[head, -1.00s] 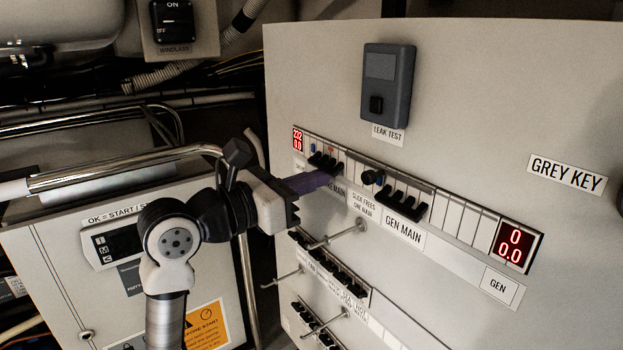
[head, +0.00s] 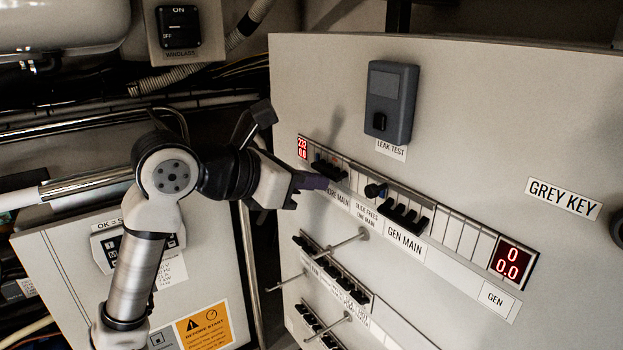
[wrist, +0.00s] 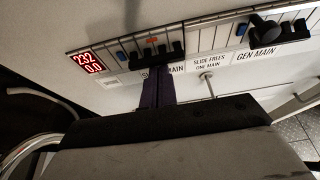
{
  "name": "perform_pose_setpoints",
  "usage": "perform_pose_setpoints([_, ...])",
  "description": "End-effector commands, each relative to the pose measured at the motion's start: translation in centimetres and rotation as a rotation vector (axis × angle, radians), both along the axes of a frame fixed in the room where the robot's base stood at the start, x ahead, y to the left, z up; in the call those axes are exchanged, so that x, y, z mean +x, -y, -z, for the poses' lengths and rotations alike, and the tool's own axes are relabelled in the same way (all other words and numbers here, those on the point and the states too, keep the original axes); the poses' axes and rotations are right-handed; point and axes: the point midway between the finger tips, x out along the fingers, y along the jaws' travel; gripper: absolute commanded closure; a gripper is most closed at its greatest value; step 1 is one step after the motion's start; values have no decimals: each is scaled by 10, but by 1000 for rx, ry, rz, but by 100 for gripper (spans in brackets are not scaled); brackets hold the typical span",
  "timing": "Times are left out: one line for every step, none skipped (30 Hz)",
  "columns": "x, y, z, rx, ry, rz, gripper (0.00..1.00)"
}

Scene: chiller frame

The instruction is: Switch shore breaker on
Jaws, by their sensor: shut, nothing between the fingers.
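The shore main breaker (head: 327,170) is a row of black toggles at the left of the upper panel strip, partly behind my fingers in the head view. It also shows in the wrist view (wrist: 170,50), its label partly covered. My gripper (head: 318,181) has purple fingers, shut and empty, just below these toggles. In the wrist view the fingertips (wrist: 156,74) overlap the toggles' lower edge; I cannot tell whether they touch. A red display (wrist: 90,63) left of the breaker reads 232 and 0.0. The toggles' position is unclear.
The GEN MAIN breaker (head: 404,217) and a dark slide knob (head: 375,190) sit to the right. Rods (head: 347,238) stick out below, above lower breaker rows. A grey leak test box (head: 390,100) is mounted above.

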Motion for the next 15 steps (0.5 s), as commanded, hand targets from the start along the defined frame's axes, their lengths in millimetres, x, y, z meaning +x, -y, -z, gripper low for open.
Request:
perform_pose_setpoints([0,0,-5,28,-16,-2,100])
perform_pose_setpoints([0,0,-6,43,-26,-2,100])
perform_pose_setpoints([0,0,-7,64,-42,-1,100])
perform_pose_setpoints([0,0,-8,81,-54,-2,100])
perform_pose_setpoints([0,-1,-9,96,-66,-3,100])
perform_pose_setpoints([0,-1,-11,118,-81,-3,100])
perform_pose_setpoints([0,0,-11,136,-94,-2,100])
perform_pose_setpoints([0,0,-12,152,-107,-2,100])
perform_pose_setpoints([0,0,-14,176,-123,-3,100])
perform_pose_setpoints([0,0,-11,167,-121,0,100])
perform_pose_setpoints([0,0,-10,164,-121,1,100])
perform_pose_setpoints([0,0,-10,164,-120,1,100])
perform_pose_setpoints([0,0,-10,163,-119,1,100])
perform_pose_setpoints([0,0,-10,163,-119,1,100])
perform_pose_setpoints([0,0,-10,163,-119,1,100])
